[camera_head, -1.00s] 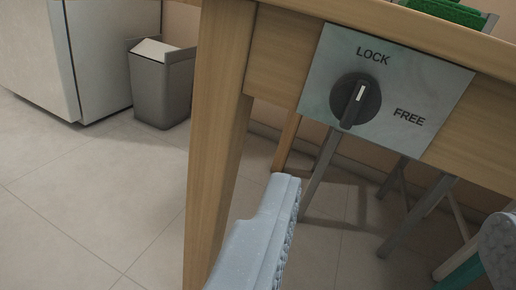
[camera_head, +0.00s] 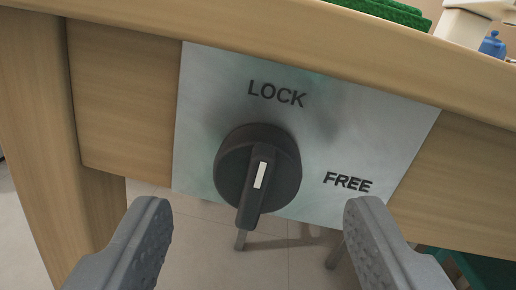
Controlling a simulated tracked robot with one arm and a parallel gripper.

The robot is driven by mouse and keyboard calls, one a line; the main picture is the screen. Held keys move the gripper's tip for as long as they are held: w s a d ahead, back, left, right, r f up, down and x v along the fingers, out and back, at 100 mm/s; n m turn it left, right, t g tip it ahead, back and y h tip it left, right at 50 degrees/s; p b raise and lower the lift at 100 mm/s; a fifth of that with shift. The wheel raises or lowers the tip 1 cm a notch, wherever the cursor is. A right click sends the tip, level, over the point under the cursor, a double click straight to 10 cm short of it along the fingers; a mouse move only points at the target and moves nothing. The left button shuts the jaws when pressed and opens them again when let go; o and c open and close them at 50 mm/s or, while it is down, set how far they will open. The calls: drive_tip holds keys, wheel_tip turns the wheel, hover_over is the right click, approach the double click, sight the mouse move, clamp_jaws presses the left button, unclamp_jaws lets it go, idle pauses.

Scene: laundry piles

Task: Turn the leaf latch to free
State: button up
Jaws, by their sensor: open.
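The leaf latch is a black round knob (camera_head: 257,175) with a raised grip bar and a white pointer mark. It sits on a grey metal plate (camera_head: 330,120) on the wooden table's front apron. The plate reads LOCK above the knob and FREE to its lower right. The white mark points up, slightly right, toward LOCK. My gripper (camera_head: 258,215) is open, with one grey finger at lower left and one at lower right. The knob shows between and beyond the fingers; neither finger appears to touch it.
The wooden table edge (camera_head: 300,38) runs above the plate, and a table leg (camera_head: 38,140) stands at left. A green item (camera_head: 385,10), a white object (camera_head: 466,20) and a small blue object (camera_head: 491,45) are on top. Tiled floor shows below.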

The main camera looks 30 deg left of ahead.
sight(256, 195)
drive_tip(key=shift+b+x, duration=0.3)
drive_tip(key=shift+x, duration=1.25)
drive_tip(key=c, duration=1)
